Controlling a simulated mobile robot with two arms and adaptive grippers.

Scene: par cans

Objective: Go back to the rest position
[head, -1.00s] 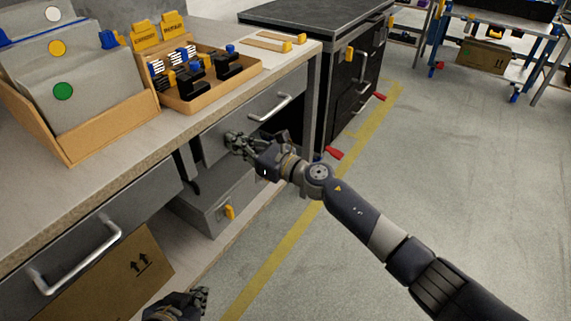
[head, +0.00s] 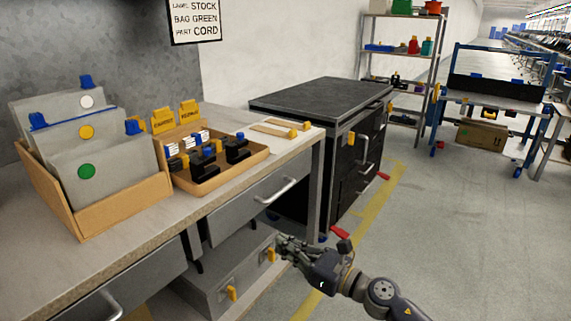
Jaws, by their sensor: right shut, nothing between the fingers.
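My right gripper (head: 284,246) is in the lower middle of the head view, its arm coming in from the bottom right. It is shut and empty. It is in front of the workbench (head: 160,222), below the upper drawer (head: 250,205) and its silver handle, in line with the grey box (head: 225,283) under the bench. I cannot tell the exact gap to the box. My left gripper is out of view.
On the bench stand a cardboard holder (head: 125,205) with grey dividers and a tray (head: 222,178) of small black parts. A black cabinet (head: 315,95) is behind. A rack (head: 440,50) stands farther back. The floor (head: 460,220) at right is clear.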

